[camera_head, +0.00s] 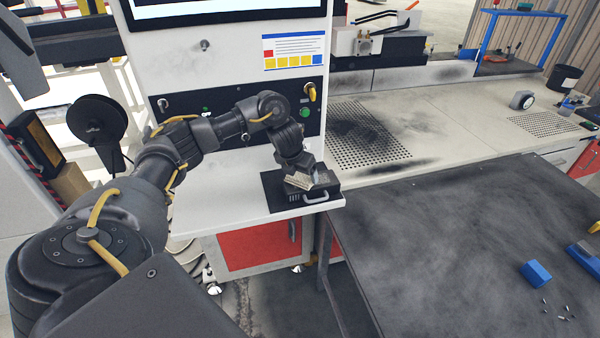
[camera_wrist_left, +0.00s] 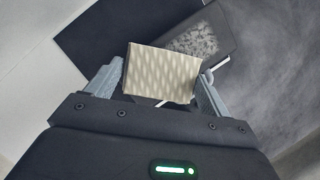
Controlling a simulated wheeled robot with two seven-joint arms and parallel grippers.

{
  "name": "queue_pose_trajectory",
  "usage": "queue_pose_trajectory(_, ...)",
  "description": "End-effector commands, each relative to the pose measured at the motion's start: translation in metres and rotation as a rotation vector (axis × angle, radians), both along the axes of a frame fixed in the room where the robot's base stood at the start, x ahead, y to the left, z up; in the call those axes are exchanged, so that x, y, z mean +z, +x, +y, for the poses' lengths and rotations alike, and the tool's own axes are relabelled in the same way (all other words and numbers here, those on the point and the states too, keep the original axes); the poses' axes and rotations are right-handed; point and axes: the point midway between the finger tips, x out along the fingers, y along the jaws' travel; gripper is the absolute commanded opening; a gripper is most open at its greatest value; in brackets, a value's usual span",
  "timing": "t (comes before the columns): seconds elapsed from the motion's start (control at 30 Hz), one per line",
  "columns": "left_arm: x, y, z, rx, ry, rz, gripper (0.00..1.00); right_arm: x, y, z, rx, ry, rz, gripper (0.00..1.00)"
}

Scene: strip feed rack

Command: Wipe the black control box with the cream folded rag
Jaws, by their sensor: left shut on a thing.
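The black control box (camera_head: 316,196) sits on a dark mat at the front right corner of the white worktop, with a silver handle on its front. It also shows in the left wrist view (camera_wrist_left: 225,28), with a pale speckled patch on its top. My left gripper (camera_head: 299,172) is over the box. In the left wrist view my left gripper (camera_wrist_left: 160,90) is shut on the cream folded rag (camera_wrist_left: 163,74), which sits between its two fingers. The rag (camera_head: 298,181) is at the box top in the head view; I cannot tell whether it touches. My right gripper is out of view.
The dark mat (camera_head: 272,188) lies under the box on the white worktop (camera_head: 230,207). A dark table (camera_head: 440,240) stands at the right, with a blue block (camera_head: 536,273) and small loose parts. A perforated plate (camera_head: 368,140) lies behind. A control panel stands behind my left arm.

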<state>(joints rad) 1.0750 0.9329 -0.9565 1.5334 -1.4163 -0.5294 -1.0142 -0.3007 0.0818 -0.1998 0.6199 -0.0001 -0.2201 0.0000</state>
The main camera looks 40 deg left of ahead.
Motion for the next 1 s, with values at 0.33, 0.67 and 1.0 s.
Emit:
queue_pose_trajectory(0.33,-0.0080,-0.0001,0.0000,0.000,0.000,0.000,0.63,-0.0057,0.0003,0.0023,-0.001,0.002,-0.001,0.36)
queue_pose_trajectory(0.67,-0.0104,0.0000,-0.0001,0.000,0.000,0.000,0.87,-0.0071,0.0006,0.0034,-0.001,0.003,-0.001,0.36)
queue_pose_trajectory(1.0,-0.0099,0.0000,-0.0001,0.000,0.000,0.000,0.90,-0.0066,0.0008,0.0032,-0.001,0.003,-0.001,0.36)
